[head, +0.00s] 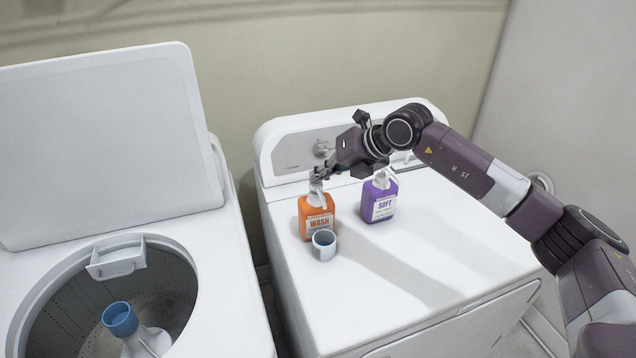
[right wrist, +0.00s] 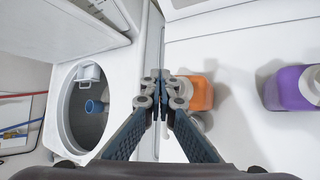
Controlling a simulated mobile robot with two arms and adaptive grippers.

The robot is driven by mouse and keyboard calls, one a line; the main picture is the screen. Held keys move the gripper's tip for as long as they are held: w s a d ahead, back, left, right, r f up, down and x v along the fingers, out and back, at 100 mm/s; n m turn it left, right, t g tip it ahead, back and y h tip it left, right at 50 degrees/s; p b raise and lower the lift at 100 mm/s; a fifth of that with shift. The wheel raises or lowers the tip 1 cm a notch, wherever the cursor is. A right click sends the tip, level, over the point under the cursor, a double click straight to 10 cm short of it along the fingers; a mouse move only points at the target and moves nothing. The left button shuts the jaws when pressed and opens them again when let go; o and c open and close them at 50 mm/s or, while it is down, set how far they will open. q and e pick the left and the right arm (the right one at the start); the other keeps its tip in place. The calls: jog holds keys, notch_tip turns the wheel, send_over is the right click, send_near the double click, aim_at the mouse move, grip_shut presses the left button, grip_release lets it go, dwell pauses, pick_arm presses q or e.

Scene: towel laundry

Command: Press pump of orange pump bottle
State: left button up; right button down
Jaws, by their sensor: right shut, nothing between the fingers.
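The orange pump bottle (head: 315,222), labelled WASH, stands upright on the white machine's top at the right. My right gripper (head: 317,178) is shut and empty, with its fingertips at the bottle's pump; I cannot tell whether they touch it. My left gripper is in neither view.
A purple pump bottle (head: 379,204), labelled SOFT, stands right of the orange one, under my right forearm. A small grey-blue cup (head: 324,247) stands in front of the orange bottle. The open washer (head: 225,300) is at the left. The machine top's front right is clear.

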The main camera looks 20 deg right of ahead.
aim_at(319, 184)
jog(key=shift+f, duration=0.25)
jog(key=shift+s+f+b, duration=0.1)
jog(key=shift+f+b, duration=0.25)
jog(key=shift+b, duration=0.05)
jog(key=shift+s+f, duration=0.1)
jog(key=shift+f, duration=0.1)
dwell(0.4)
jog(key=shift+w+r+p, duration=0.15)
jog(key=shift+r+p, duration=0.75)
jog(key=shift+r, duration=0.8)
jog(key=shift+w+r+p, duration=0.1)
jog(key=shift+r+p, duration=0.75)
jog(key=shift+r, duration=0.85)
